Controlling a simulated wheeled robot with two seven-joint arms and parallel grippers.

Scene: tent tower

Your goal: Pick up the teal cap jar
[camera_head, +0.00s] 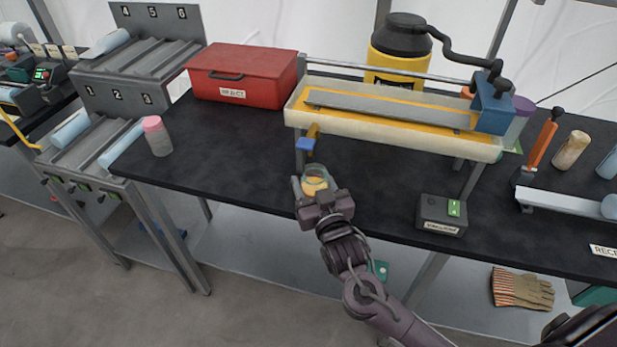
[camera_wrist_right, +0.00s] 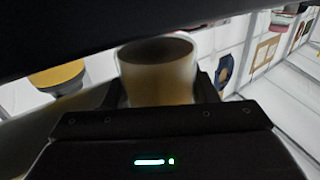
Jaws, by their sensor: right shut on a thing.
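My right gripper (camera_head: 314,190) is shut on a small clear jar (camera_head: 315,176) with yellowish contents, near the front edge of the black table. In the right wrist view the held jar (camera_wrist_right: 157,82) sits between the fingers, with a dark round end and a tan body. I cannot make out a teal cap on it. A jar with a pink cap (camera_head: 157,137) stands at the table's left end. My left gripper is not in view.
A long trough (camera_head: 395,118) on legs and a red box (camera_head: 243,73) stand behind the gripper. A dark scale-like device (camera_head: 441,215) stands to the right.

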